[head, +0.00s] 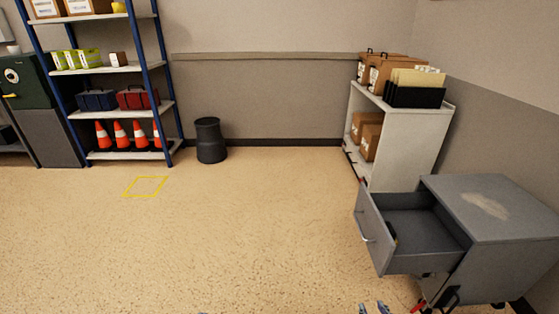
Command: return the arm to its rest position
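My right gripper (374,308) shows only at the bottom edge of the head view. Two pale fingertips stand apart with a gap between them, and nothing shows in the gap. The rest of this gripper is cut off by the frame. It is in front of and below the grey drawer cabinet (490,212), apart from the drawer handle (366,231).
The cabinet's top drawer (415,262) is pulled out to the left, with a small dark item (391,232) inside. A white shelf unit (440,130) stands behind it. A black bin (210,140) and blue rack (168,80) are at the back. The middle floor is clear.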

